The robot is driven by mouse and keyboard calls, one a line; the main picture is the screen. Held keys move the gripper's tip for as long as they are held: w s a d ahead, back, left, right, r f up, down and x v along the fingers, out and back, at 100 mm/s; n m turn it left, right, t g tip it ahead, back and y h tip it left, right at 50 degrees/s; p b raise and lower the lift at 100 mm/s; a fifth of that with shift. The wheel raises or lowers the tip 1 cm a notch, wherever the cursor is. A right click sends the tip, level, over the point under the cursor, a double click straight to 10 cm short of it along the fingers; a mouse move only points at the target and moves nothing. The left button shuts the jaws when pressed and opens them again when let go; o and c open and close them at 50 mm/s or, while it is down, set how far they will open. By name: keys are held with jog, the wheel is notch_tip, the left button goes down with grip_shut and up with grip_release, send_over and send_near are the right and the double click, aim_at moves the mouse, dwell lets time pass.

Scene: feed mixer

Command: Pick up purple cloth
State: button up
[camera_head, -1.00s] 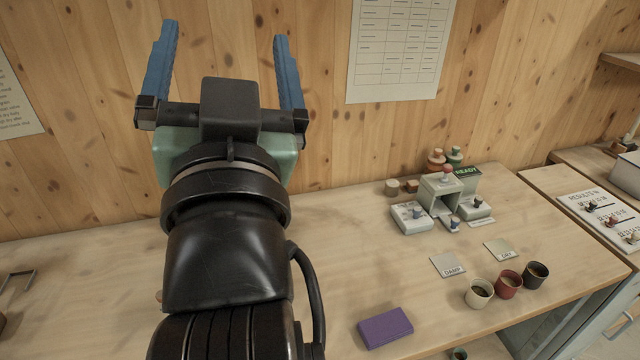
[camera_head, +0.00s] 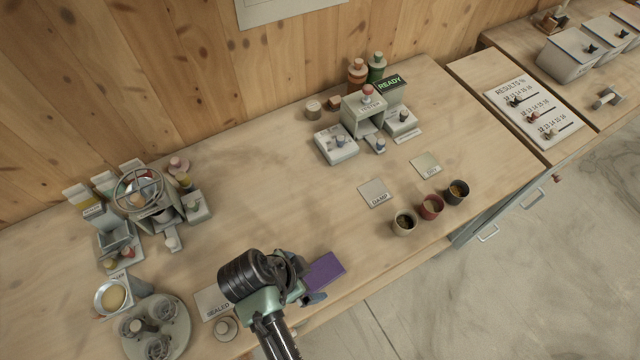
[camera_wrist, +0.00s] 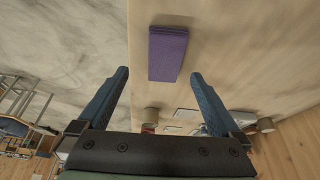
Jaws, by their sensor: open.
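The purple cloth (camera_head: 324,271) is a folded rectangular block near the front edge of the wooden bench. In the head view my arm covers its left end. In the wrist view the whole purple cloth (camera_wrist: 168,53) shows, above and between my fingertips. My gripper (camera_wrist: 163,76) is open and empty, with its two blue fingers apart. In the head view my gripper (camera_head: 314,296) is beside the cloth, partly hidden behind my wrist. I cannot tell whether a finger touches the cloth.
Three small cups (camera_head: 431,206) stand to the right, near the DAMP (camera_head: 375,192) and DRY (camera_head: 425,164) cards. A tester (camera_head: 362,117) marked READY stands behind. A round carousel (camera_head: 157,329) and a handwheel device (camera_head: 139,193) stand left. The bench middle is clear.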

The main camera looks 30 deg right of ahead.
aim_at(318, 273)
jog(key=shift+w+p+x, duration=0.2)
jog(key=shift+p+x, duration=0.15)
jog(key=shift+x, duration=1.35)
jog(key=shift+w+p+x, duration=0.25)
jog(key=shift+p+x, duration=0.05)
jog(key=shift+x, duration=1.4)
jog(key=c, duration=1.3)
jog(key=shift+r, duration=0.1)
jog(key=shift+r, duration=0.1)
notch_tip(318, 273, up, 10)
jog(key=b, duration=0.1)
